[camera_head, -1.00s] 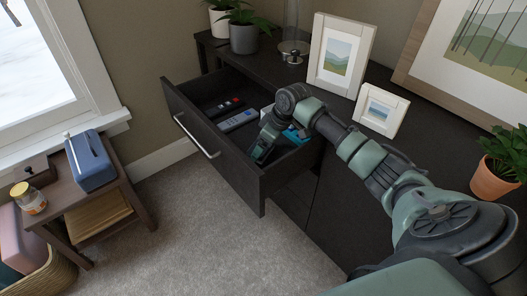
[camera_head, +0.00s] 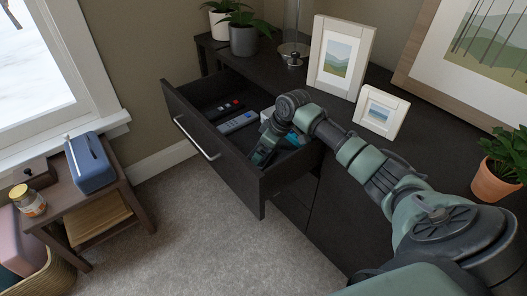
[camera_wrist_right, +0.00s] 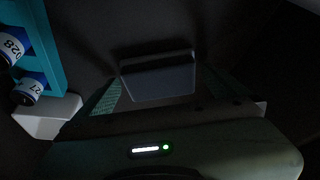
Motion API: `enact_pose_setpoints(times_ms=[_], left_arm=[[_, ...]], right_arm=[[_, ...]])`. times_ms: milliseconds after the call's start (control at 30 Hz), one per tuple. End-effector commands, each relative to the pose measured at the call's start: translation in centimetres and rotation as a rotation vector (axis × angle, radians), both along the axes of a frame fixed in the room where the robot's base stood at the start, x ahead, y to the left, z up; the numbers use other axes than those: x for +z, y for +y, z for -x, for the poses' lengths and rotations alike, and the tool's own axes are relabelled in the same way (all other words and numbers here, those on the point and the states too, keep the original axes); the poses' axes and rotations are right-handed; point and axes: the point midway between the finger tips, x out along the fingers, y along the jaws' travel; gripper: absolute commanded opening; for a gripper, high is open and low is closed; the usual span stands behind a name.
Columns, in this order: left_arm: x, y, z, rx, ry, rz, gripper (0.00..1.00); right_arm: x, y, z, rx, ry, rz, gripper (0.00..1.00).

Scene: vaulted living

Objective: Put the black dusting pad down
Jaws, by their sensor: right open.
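The black dusting pad (camera_wrist_right: 158,80) shows in the right wrist view as a small dark block between my fingertips, in the dark drawer. Whether it touches the drawer floor is hard to tell in the shadow. My right gripper (camera_head: 262,157) reaches down into the front end of the open drawer (camera_head: 213,158). In the right wrist view its jaws (camera_wrist_right: 162,92) are open, one finger on each side of the pad. In the head view the pad is hidden behind the gripper and arm. My left gripper is not in view.
The drawer also holds a black remote (camera_head: 224,109), a grey-blue remote (camera_head: 238,122) and a teal holder (camera_wrist_right: 38,45) with blue-and-white cylinders beside my gripper. Picture frames (camera_head: 340,58) and plants stand on the dresser top. A side table (camera_head: 85,190) stands at left.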

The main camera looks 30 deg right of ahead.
Motion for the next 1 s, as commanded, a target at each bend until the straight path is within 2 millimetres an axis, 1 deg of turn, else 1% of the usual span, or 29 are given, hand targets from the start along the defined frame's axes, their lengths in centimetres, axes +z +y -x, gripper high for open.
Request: enact_pose_setpoints(times_ms=[33,167,267,300,400,533,567,600,700,800,1000], left_arm=[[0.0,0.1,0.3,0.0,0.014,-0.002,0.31],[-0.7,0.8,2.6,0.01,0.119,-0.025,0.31],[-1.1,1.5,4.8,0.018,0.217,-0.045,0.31],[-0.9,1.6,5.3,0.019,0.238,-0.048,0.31],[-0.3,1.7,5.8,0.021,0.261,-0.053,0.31],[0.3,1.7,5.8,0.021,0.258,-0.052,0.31],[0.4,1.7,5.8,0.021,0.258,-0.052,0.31],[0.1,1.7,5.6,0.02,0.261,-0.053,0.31],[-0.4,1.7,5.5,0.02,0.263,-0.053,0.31],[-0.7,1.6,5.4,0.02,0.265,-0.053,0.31],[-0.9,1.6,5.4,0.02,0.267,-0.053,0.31]], right_arm=[[0.4,-0.1,0.1,0.0,0.0,0.001,1.0],[1.7,-0.4,0.5,0.0,-0.001,0.0,1.0],[3.0,-0.6,1.0,-0.001,-0.002,0.001,1.0],[3.9,-0.8,1.3,-0.001,-0.001,0.002,1.0],[6.2,-1.2,2.1,0.001,-0.002,0.003,1.0],[8.6,-1.6,3.0,0.0,-0.001,0.002,1.0],[9.0,-1.7,3.2,0.0,-0.001,0.003,1.0],[9.5,-1.8,3.4,-0.001,-0.001,0.002,1.0],[10.4,-2.0,3.8,-0.001,0.001,0.0,1.0],[10.9,-2.0,4.0,-0.001,0.001,0.0,1.0],[11.0,-2.0,4.1,-0.001,0.001,-0.001,1.0]])
